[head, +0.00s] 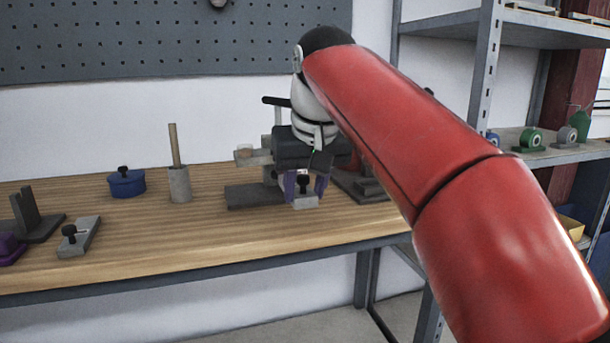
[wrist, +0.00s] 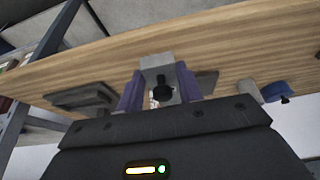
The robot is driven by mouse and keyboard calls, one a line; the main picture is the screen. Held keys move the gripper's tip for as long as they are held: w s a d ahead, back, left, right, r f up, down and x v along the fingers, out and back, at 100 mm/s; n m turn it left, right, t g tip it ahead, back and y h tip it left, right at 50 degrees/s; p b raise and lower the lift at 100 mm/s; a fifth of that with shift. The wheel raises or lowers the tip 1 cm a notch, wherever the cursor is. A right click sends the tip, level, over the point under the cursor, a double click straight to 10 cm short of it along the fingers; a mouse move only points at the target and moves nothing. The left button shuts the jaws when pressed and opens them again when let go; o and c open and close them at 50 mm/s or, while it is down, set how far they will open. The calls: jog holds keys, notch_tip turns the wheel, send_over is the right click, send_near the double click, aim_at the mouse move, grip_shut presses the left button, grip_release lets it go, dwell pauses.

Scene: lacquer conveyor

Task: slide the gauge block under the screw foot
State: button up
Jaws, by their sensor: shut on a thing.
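My gripper (head: 304,187) is shut on a light grey gauge block (head: 305,202) with a black knob on top. The block is held between the purple fingers over the middle of the bench. In the wrist view the block (wrist: 157,64) sits between the fingertips of my gripper (wrist: 159,88), its knob facing the camera. I cannot tell whether it touches the bench. The screw foot cannot be made out; my gripper and arm hide part of the dark fixtures behind the block.
A dark flat plate (head: 250,196) lies left of my gripper on the wooden bench (head: 215,233). A second dark fixture (head: 358,188) stands to its right. A grey cup (head: 180,185), blue pot (head: 127,184) and another knobbed block (head: 82,238) stand left. The front middle is clear.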

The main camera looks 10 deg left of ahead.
aim_at(299, 187)
jog(key=shift+f+b, duration=1)
jog(key=shift+f, duration=0.7)
jog(key=shift+w+a+f, duration=0.25)
jog(key=shift+w+a, duration=0.05)
jog(key=shift+w, duration=0.15)
jog(key=shift+w+a+f, duration=0.2)
jog(key=shift+w+a, duration=0.05)
jog(key=shift+w, duration=0.2)
jog(key=shift+w+a+r+p, duration=0.15)
jog(key=shift+w+p, duration=0.05)
jog(key=shift+p, duration=0.25)
jog(key=shift+w+a+p, duration=0.5)
jog(key=shift+w+p, duration=0.15)
jog(key=shift+w, duration=0.2)
jog(key=shift+w+a, duration=0.45)
jog(key=shift+w, duration=0.3)
jog(key=shift+w+a, duration=0.5)
jog(key=shift+w, duration=0.3)
jog(key=shift+w+a, duration=0.45)
jog(key=shift+w, duration=0.3)
jog(key=shift+s, duration=0.15)
jog(key=o, duration=1.1)
jog(key=shift+f, duration=0.25)
